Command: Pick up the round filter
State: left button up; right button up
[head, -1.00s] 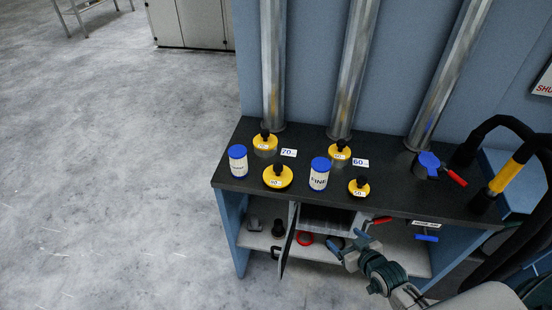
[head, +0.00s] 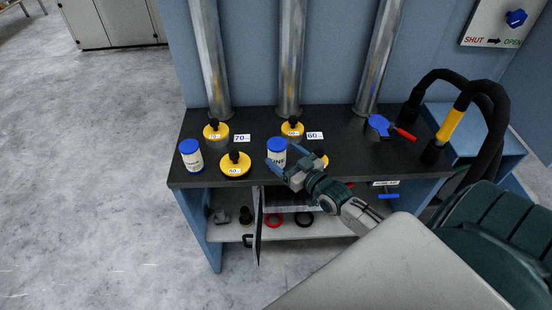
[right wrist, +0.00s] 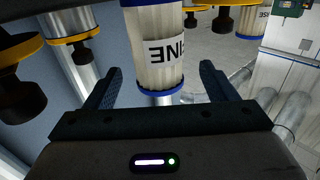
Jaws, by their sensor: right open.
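The round filter marked FINE (head: 276,146), a pale cylinder with blue end caps, stands upright on the dark bench top (head: 345,146). My right gripper (head: 284,159) is open just in front of it and hides its lower part. In the right wrist view, which is upside down, the filter (right wrist: 153,45) appears ahead between the two spread fingers (right wrist: 160,86); I cannot tell whether either touches it. A similar blue-capped cylinder (head: 191,156) stands at the bench's left end; its label is too small to read. My left gripper is not in view.
Yellow discs with black knobs stand close by: one (head: 235,165) left of the filter, one (head: 292,128) behind, one partly hidden by my gripper. Metal pipes (head: 290,60) rise behind. A blue valve with red handle (head: 380,126) is to the right. A cabinet door (head: 258,225) hangs open below.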

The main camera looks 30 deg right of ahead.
aim_at(273, 146)
jog(key=w+b, duration=0.1)
jog(key=w, duration=0.2)
jog(key=w+b, duration=0.1)
jog(key=w, duration=0.1)
jog(key=shift+w+a+b, duration=0.15)
jog(key=shift+a+b, duration=0.1)
jog(key=shift+b, duration=0.1)
jog(key=shift+w+r, duration=0.1)
jog(key=shift+w, duration=0.2)
jog(key=shift+s, duration=0.1)
jog(key=shift+r, duration=0.1)
jog(key=shift+c, duration=0.5)
jog(key=c, duration=1)
